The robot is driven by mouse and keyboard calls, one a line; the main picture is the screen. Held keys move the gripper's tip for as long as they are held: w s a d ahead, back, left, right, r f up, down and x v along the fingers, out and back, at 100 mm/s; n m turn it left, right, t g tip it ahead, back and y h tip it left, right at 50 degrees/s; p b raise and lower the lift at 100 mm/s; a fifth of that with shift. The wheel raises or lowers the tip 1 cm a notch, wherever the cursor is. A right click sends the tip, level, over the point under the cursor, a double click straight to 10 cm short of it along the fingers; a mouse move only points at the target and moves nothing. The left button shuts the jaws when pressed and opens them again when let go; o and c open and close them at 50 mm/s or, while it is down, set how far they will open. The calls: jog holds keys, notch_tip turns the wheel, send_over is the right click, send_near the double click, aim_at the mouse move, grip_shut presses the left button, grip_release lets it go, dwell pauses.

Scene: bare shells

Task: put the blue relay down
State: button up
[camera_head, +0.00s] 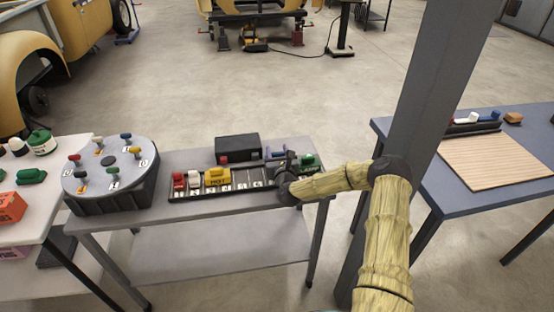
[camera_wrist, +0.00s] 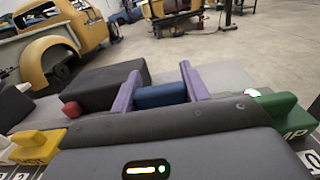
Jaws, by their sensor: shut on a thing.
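My gripper (camera_wrist: 161,88) has two purple fingers and is shut on the blue relay (camera_wrist: 161,96) in the wrist view. The rack holds a red relay (camera_head: 179,181), a white one (camera_head: 194,179), a yellow one (camera_head: 217,177) and a green one (camera_head: 307,161) at the right end. Slots between yellow and green look empty. I cannot tell whether the blue relay touches anything beneath.
A black box (camera_head: 238,147) stands behind the rack. A round grey stand (camera_head: 110,199) with several coloured knobs is to the left. A grey post (camera_head: 412,90) rises at the right, before a blue table (camera_head: 470,210) with a wooden board (camera_head: 495,162).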

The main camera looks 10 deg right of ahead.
jog(key=shift+f, duration=1.75)
jog(key=shift+f, duration=0.1)
jog(key=o, duration=1.1)
jog(key=shift+c, duration=0.2)
jog(key=shift+r, duration=0.2)
jog(key=shift+s+f, duration=0.2)
jog(key=shift+s, duration=0.15)
jog(key=s+b, duration=0.1)
jog(key=s, duration=1)
jog(key=shift+s+r+b, duration=0.1)
jog(key=shift+s+b, duration=0.1)
jog(key=shift+b, duration=0.15)
